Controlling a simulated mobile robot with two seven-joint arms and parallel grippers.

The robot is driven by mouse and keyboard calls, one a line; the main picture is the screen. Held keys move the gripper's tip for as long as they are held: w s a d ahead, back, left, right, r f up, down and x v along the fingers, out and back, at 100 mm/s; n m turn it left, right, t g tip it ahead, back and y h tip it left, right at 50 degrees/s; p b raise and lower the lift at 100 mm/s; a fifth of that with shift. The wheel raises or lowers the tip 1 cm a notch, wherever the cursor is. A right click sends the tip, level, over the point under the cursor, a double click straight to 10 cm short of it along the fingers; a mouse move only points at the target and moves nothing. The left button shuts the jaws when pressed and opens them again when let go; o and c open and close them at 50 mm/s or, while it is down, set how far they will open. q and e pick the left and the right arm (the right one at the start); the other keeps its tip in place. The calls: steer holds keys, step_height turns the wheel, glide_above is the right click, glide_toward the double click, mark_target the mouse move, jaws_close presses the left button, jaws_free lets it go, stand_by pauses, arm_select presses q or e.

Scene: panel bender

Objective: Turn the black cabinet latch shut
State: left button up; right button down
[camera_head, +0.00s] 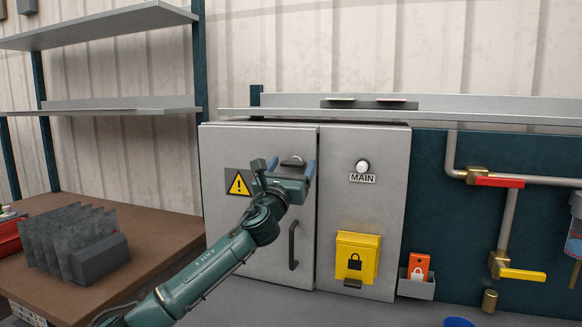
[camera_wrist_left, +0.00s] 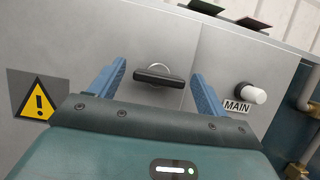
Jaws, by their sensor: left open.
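The black cabinet latch (camera_wrist_left: 159,76) is a short bar on a round silver plate on the grey cabinet door (camera_head: 258,262). In the left wrist view it lies nearly crosswise, a little tilted, between my fingers. In the head view the latch (camera_head: 293,162) shows just above my left gripper (camera_head: 290,167). My left gripper is open, with its blue fingers on either side of the latch; I see no contact in the left wrist view (camera_wrist_left: 155,85). The door looks closed against the frame. My right gripper is not in view.
A black door handle (camera_head: 293,245) sits below the latch. To the right are a white MAIN knob (camera_head: 362,166), a yellow lock box (camera_head: 356,257) and pipes with a red valve lever (camera_head: 498,181). A shelf (camera_head: 430,114) runs above the cabinet. A brown table (camera_head: 150,232) stands at left.

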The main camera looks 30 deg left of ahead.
arm_select(q)
steer(key=shift+c, duration=0.3)
steer(key=c, duration=0.9)
